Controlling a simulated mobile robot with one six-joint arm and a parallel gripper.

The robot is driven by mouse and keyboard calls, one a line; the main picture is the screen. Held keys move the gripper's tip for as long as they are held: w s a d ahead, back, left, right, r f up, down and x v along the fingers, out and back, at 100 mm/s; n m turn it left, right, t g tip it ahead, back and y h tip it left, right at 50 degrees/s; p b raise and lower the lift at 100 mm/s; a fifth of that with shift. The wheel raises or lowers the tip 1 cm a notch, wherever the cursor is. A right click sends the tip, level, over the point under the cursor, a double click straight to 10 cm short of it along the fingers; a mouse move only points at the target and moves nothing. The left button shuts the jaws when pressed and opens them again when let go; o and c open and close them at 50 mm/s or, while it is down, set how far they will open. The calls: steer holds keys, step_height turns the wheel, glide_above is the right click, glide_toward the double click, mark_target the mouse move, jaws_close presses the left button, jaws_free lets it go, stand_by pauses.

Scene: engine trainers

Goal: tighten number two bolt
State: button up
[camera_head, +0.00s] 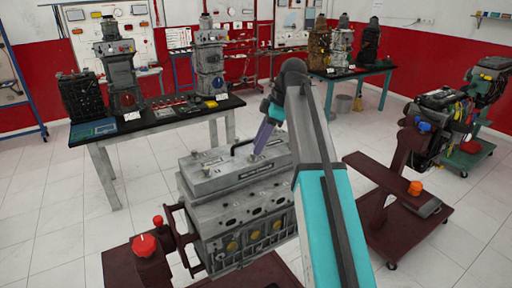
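The grey engine (240,208) stands on a dark red stand in the middle of the camera_head view. Its cylinder head (222,180) faces up and carries small fittings and a black bar-shaped handle (243,146). The bolts and any numbers on them are too small to tell apart. My teal and grey arm reaches over the engine's right side. My gripper (266,130) is at the head's far right, above its top. A slim purple part points down-left from it, its lower tip close to the head. Contact, the fingers and any grip are unclear.
A red knob (144,245) tops the stand at lower left. A second red stand (400,215) with an orange knob is at right, bearing another engine (440,125). Benches with engine parts, one the left bench (150,118), stand behind. Tiled floor is free at left.

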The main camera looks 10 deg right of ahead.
mark_target(253, 157)
steer(key=shift+p+x, duration=0.3)
steer(key=shift+x, duration=1)
jaws_close()
